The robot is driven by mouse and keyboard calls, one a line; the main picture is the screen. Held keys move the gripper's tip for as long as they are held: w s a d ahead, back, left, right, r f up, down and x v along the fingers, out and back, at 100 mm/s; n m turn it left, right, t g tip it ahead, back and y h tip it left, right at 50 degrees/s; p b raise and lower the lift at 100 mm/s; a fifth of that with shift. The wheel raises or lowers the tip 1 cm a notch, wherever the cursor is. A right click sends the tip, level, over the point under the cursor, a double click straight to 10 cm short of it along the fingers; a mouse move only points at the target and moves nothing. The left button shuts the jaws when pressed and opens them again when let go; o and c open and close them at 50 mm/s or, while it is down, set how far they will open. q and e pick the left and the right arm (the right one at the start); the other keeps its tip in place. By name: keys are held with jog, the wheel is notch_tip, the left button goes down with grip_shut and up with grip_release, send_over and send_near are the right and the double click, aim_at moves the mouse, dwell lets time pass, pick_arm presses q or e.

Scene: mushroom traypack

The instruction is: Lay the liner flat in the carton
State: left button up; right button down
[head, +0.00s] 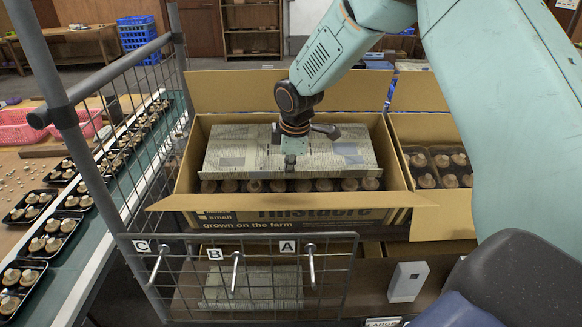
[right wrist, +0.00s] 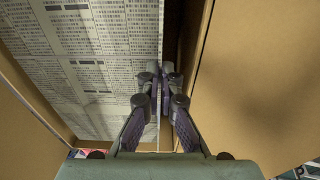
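The liner (head: 235,150) is a printed newspaper-like sheet. In the head view it lies across the open carton (head: 190,205), above a row of mushrooms (head: 300,186) that shows along its front edge. My right gripper (head: 292,163) is over the middle of the carton, at the liner. In the right wrist view the liner (right wrist: 95,60) fills the left side. The right gripper's fingers (right wrist: 163,82) are close together with the liner's edge between them. They look shut on that edge, though the fingertips partly hide the contact. My left gripper is not in view.
A second carton of mushrooms in trays (head: 438,168) stands on the right. A conveyor (head: 120,200) with mushroom trays runs on the left. A wire rack (head: 240,312) with hooks marked A, B and C is in front. More printed sheets (head: 255,285) lie behind it.

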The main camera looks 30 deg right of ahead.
jog(key=b+x, duration=0.2)
jog(key=x, duration=0.1)
jog(key=shift+d+f, duration=0.25)
jog(key=shift+f, duration=0.05)
jog(key=shift+d+f+b, duration=0.15)
jog(key=shift+f+b, duration=0.15)
jog(key=shift+b, duration=0.25)
jog(key=shift+f, duration=0.15)
jog(key=shift+w+f, duration=0.15)
jog(key=shift+f, duration=0.05)
jog(key=shift+w+a+f, duration=0.25)
jog(key=shift+w+f, duration=0.1)
jog(key=shift+f, duration=0.05)
jog(key=shift+d+f, duration=0.15)
jog(key=shift+d, duration=0.05)
jog(key=shift+s+d, duration=0.15)
jog(key=shift+s, duration=0.05)
jog(key=shift+w+a, duration=0.2)
jog(key=shift+a, duration=0.05)
jog(key=shift+s+d+f, duration=0.15)
jog(key=shift+d+f, duration=0.05)
jog(key=shift+f, duration=0.1)
